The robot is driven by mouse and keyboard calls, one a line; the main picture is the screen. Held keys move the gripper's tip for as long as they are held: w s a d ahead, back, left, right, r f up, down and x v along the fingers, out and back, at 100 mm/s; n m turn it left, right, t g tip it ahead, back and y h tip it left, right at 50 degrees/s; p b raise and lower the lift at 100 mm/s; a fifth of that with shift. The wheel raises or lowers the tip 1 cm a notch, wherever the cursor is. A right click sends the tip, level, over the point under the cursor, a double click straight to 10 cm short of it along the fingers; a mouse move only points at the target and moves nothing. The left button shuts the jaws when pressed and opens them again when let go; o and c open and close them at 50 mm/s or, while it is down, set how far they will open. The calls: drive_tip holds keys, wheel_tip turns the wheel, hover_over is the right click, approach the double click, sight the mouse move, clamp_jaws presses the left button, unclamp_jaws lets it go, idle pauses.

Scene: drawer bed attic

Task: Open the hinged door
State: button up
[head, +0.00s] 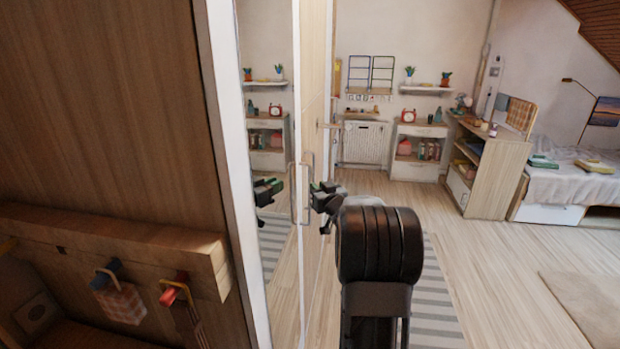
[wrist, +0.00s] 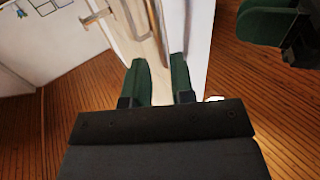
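The tall cupboard front stands left of centre in the head view, with a mirrored panel (head: 264,130) and a pale wooden door (head: 317,80) beside it. A slim vertical bar handle (head: 308,180) is on this front; it also shows in the wrist view (wrist: 164,25). My gripper (head: 320,190) is close to the handle at about its lower end. In the wrist view the two dark green fingers (wrist: 158,66) are apart with a gap between them, pointing at the pale panel. The handle appears beyond the fingertips; I cannot tell whether they touch it. The door looks shut.
The mirror reflects my gripper and the room. A wooden peg rail (head: 120,245) with hanging items is at the lower left. A striped rug (head: 435,295) lies on the floor. A shelf unit (head: 495,170) and bed (head: 580,185) stand right. The floor between is mostly clear.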

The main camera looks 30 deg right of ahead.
sight(310, 180)
drive_tip(key=shift+w+d+p, duration=0.2)
drive_tip(key=shift+w, duration=0.95)
drive_tip(key=shift+w+d+p, duration=0.2)
drive_tip(key=shift+w+p, duration=0.05)
drive_tip(key=shift+w, duration=0.95)
drive_tip(key=shift+w+d+p, duration=0.2)
drive_tip(key=shift+w, duration=0.95)
clamp_jaws()
